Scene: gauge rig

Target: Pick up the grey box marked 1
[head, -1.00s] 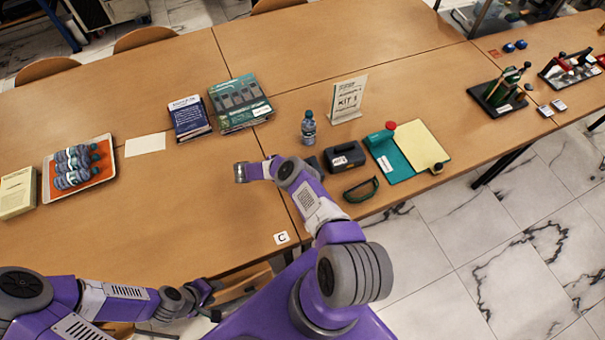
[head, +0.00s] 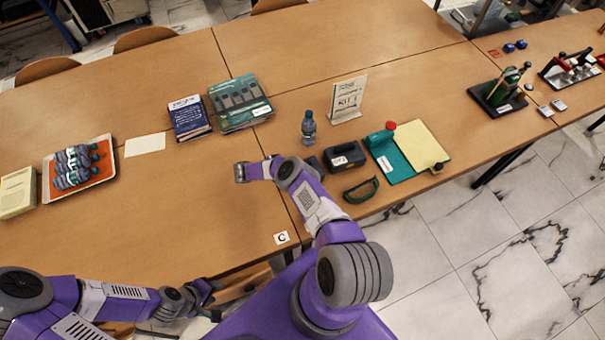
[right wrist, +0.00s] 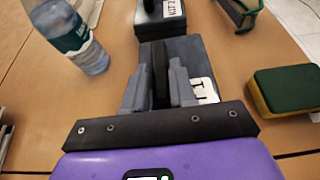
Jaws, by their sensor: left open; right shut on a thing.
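The grey box marked 1 (right wrist: 188,58) is under my right gripper (right wrist: 160,88) in the right wrist view. The gripper's fingers are shut on the box's dark upright handle, and its white label shows beside the right finger. In the head view only a small part of this box (head: 313,163) shows past my right arm, which hides the right gripper. I cannot tell whether the box is off the table. My left gripper (head: 208,292) is open and empty, low at the table's front edge.
A second grey box (head: 345,156), labelled KIT 2, stands just beyond. A water bottle (head: 308,128), a green loop-shaped thing (head: 361,190) and a green-and-yellow sponge (right wrist: 286,90) are close by. A teal and yellow folder (head: 408,150) lies farther right.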

